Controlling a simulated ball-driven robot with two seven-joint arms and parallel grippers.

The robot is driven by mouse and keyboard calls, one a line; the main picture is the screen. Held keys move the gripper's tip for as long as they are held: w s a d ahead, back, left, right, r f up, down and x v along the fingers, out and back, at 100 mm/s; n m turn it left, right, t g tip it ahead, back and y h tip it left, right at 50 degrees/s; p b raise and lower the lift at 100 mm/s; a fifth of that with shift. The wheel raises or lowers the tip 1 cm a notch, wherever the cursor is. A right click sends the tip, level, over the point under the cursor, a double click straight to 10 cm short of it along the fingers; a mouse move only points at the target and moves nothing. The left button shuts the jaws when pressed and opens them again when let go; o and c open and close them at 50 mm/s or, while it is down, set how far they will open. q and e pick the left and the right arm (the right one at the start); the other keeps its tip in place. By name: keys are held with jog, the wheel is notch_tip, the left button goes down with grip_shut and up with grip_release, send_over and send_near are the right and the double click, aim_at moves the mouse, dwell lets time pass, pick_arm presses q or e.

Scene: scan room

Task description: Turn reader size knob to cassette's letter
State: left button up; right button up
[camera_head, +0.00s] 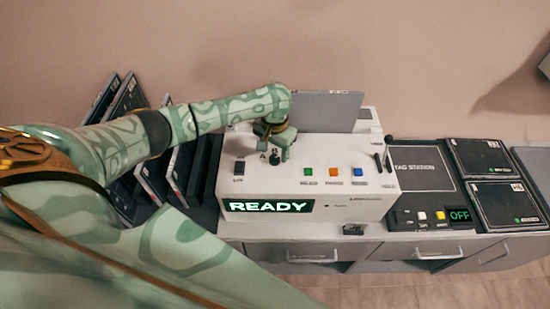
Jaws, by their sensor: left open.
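The white reader (335,212) stands on the counter, its display (268,205) lit with "READY". A dark knob (275,158) sits on its top at the left, with a letter "A" beside it; the rest of its marks are hidden or too small to read. My left gripper (274,151) is open, pointing down right at the knob; I cannot tell whether its fingers touch it. A grey cassette (327,110) stands upright in the back of the reader, partly behind my left arm. Its letter is not readable. My right gripper is not in view.
Green (308,171), orange (333,172) and blue (357,171) buttons and a lever (387,150) are right of the knob. The tag station (421,165), its display reading "OFF", and dark cassettes (478,156) lie further right. A rack of cassettes (128,100) stands left, behind my arm.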

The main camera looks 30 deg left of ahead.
aim_at(275, 160)
pick_arm(q)
jog(key=shift+f+b, duration=0.3)
jog(key=shift+f, duration=1.05)
jog(key=c, duration=1)
jog(key=n+p, duration=0.2)
jog(key=p, duration=0.3)
jog(key=n+p, duration=0.2)
jog(key=p, duration=0.3)
jog(key=shift+r, duration=0.35)
jog(key=shift+o, duration=0.2)
jog(key=shift+f+n+p, duration=0.15)
jog(key=shift+n+p, duration=0.55)
jog(key=shift+n, duration=0.3)
jog(key=shift+f+n+p, duration=0.1)
jog(key=shift+n+p, duration=0.2)
jog(key=shift+n, duration=0.6)
jog(key=shift+n+p, duration=0.3)
jog(key=shift+n, duration=1.7)
